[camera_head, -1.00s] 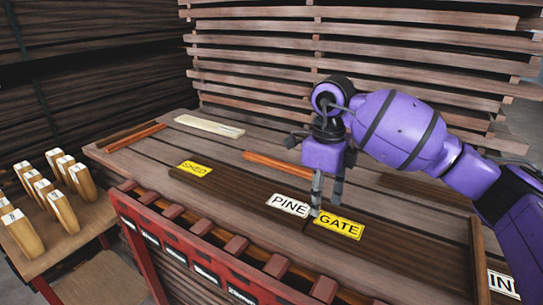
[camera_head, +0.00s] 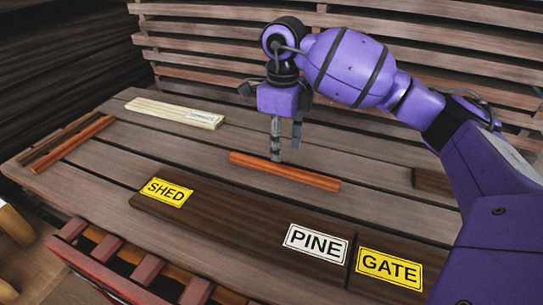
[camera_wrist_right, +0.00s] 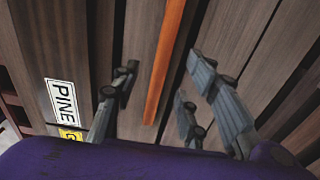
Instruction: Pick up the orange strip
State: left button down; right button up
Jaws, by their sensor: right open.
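A thin orange strip (camera_head: 315,180) lies flat on the plank table in the middle of the head view. My right gripper (camera_head: 286,147) hangs fingers-down over this strip and looks open and empty. In the right wrist view the orange strip (camera_wrist_right: 165,62) runs between the spread fingers of the right gripper (camera_wrist_right: 158,92), clear of them. Whether the fingertips reach down to the table level is hard to tell. A second orange strip (camera_head: 73,143) lies at the table's left end beside a dark strip. My left gripper is out of view.
Dark boards bear SHED (camera_head: 166,192), PINE (camera_head: 315,243) and GATE (camera_head: 389,268) labels in front of the strip. A pale labelled board (camera_head: 173,112) lies at the back left. Stacked planks (camera_head: 420,50) rise behind the table. A red slotted rack (camera_head: 110,270) stands at the front.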

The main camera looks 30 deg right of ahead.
aim_at(283, 168)
jog(key=f, duration=0.3)
jog(key=shift+s+d, duration=0.15)
jog(key=shift+s, duration=0.2)
jog(key=shift+w+d+f+p, duration=0.1)
jog(key=shift+w+f+p, duration=0.1)
jog(key=shift+f, duration=0.75)
jog(key=shift+w+d+f+p, duration=0.1)
jog(key=shift+w+f+p, duration=0.1)
jog(key=shift+f, duration=0.75)
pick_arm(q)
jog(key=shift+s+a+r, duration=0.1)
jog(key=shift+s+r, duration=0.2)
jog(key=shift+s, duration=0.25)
pick_arm(e)
grip_shut()
